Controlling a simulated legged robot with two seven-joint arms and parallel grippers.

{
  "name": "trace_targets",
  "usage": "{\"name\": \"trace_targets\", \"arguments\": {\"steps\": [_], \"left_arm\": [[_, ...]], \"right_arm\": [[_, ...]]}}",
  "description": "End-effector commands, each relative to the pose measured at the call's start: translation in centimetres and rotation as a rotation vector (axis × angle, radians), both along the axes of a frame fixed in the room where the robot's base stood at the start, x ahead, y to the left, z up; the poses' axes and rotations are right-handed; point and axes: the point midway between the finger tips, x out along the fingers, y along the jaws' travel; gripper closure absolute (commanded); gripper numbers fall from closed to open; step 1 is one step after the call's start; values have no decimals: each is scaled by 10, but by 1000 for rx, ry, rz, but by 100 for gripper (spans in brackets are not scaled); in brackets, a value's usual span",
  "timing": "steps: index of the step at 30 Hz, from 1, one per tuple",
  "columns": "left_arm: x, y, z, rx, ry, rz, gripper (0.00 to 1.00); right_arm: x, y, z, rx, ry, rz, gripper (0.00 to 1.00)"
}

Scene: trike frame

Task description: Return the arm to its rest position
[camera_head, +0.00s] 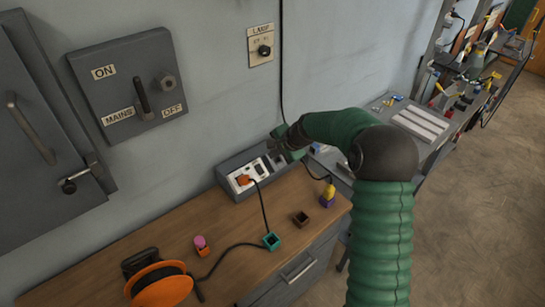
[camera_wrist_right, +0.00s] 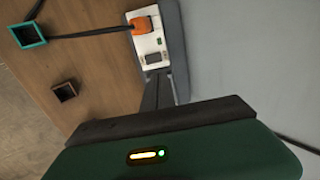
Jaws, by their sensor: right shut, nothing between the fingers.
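My right arm, with green sleeves, comes in from the lower right in the head view. Its gripper (camera_head: 277,146) is over the right part of the grey socket box (camera_head: 225,173) at the wall. In the right wrist view the dark fingers (camera_wrist_right: 158,92) are together and empty, pointing towards the white socket panel (camera_wrist_right: 150,45). I cannot tell whether they touch the box. An orange plug (camera_head: 243,180) sits in the panel, with a black cable; it also shows in the right wrist view (camera_wrist_right: 140,25). My left gripper is not in view.
On the wooden bench (camera_head: 225,225) stand a teal square holder (camera_head: 271,241), a brown square holder (camera_head: 301,218), a yellow and purple piece (camera_head: 328,195), a pink and red piece (camera_head: 201,245) and an orange cable reel (camera_head: 160,286). A grey mains switch box (camera_head: 125,85) hangs on the wall.

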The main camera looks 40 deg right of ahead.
Motion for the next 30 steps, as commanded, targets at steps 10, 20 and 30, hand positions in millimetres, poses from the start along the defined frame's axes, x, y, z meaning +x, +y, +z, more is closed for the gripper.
{"name": "trace_targets", "arguments": {"steps": [10,20,30], "left_arm": [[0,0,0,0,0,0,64],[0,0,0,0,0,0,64],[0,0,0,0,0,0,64]], "right_arm": [[1,1,-2,-2,3,4,100],[-121,156,-24,-399,201,704,100],[-268,216,-50,-670,283,1355,100]]}}
